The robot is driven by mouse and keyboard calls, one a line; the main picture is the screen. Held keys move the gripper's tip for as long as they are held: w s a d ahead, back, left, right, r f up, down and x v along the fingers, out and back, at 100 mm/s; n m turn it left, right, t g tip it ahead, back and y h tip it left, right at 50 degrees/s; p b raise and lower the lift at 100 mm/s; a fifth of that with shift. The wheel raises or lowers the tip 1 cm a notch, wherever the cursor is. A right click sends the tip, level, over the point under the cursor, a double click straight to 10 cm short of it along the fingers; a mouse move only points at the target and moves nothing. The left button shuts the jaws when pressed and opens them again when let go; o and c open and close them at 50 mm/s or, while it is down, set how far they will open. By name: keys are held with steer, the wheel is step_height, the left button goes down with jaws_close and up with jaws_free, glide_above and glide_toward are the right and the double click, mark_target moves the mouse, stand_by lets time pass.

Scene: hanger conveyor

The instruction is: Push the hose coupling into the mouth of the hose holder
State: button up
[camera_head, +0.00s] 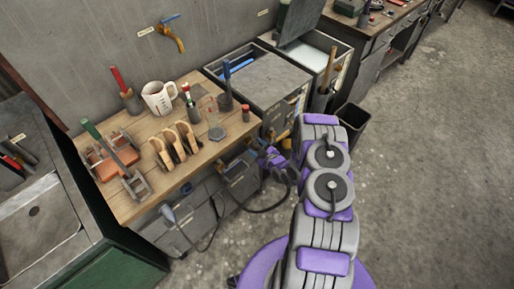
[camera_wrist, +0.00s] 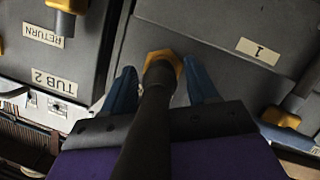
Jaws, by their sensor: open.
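In the wrist view, a brass-yellow hexagonal coupling (camera_wrist: 175,61) sits on the end of a dark hose (camera_wrist: 150,130). The hose runs from the bottom edge up over my gripper's palm. My gripper (camera_wrist: 158,68) is open, with one blue finger on each side of the coupling. Gaps show between the fingers and the coupling, so nothing is gripped. A grey panel lies behind the coupling; I cannot tell whether they touch. In the head view, my purple gripper (camera_head: 270,158) is at the bench's front right side. I cannot clearly make out the hose holder or its mouth.
Labels "RETURN" (camera_wrist: 43,34), "TUB 2" (camera_wrist: 55,82) and "1" (camera_wrist: 258,51) mark grey panels. Brass fittings show at upper left (camera_wrist: 67,6) and right (camera_wrist: 281,117). The wooden bench (camera_head: 205,165) holds a mug (camera_head: 158,98) and tools. A dark bin (camera_head: 349,121) stands behind my arm.

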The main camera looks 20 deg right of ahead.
steer(key=o, duration=0.3)
steer(key=p+v, duration=0.1)
steer(key=v, duration=1.6)
steer(key=shift+s+d+r, duration=0.1)
steer(key=shift+s, duration=0.05)
